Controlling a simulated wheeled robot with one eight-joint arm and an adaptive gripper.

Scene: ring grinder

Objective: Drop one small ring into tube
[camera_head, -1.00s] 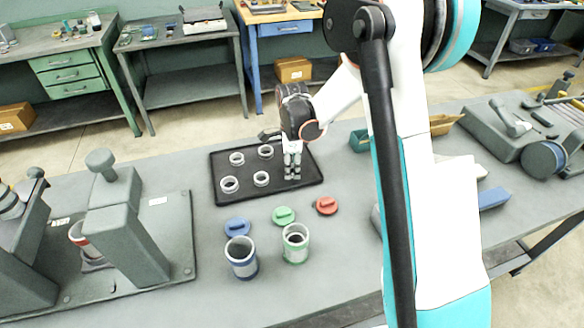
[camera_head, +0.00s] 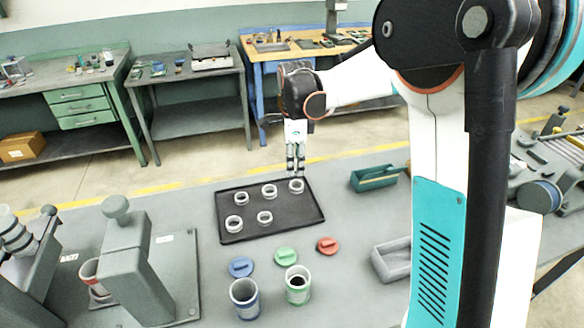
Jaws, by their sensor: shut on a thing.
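My gripper (camera_head: 296,168) points down above the back right of a black tray (camera_head: 243,235), shut on a small ring. A grey ring (camera_head: 296,187) shows just under the fingertips; I cannot tell whether it is the held one or stands on the tray. Several other grey rings, such as the front left ring (camera_head: 234,224), lie on the tray, and the tray's front right part is bare. A blue-banded tube (camera_head: 245,300) and a green-banded tube (camera_head: 298,286) stand upright and open in front of the tray.
A blue lid (camera_head: 240,267), a green lid (camera_head: 285,256) and a red lid (camera_head: 326,245) lie between tray and tubes. A grey machine (camera_head: 135,262) stands left, with a red-banded tube (camera_head: 93,282) beside it. A grey bin (camera_head: 391,259) and green bin (camera_head: 375,178) are right.

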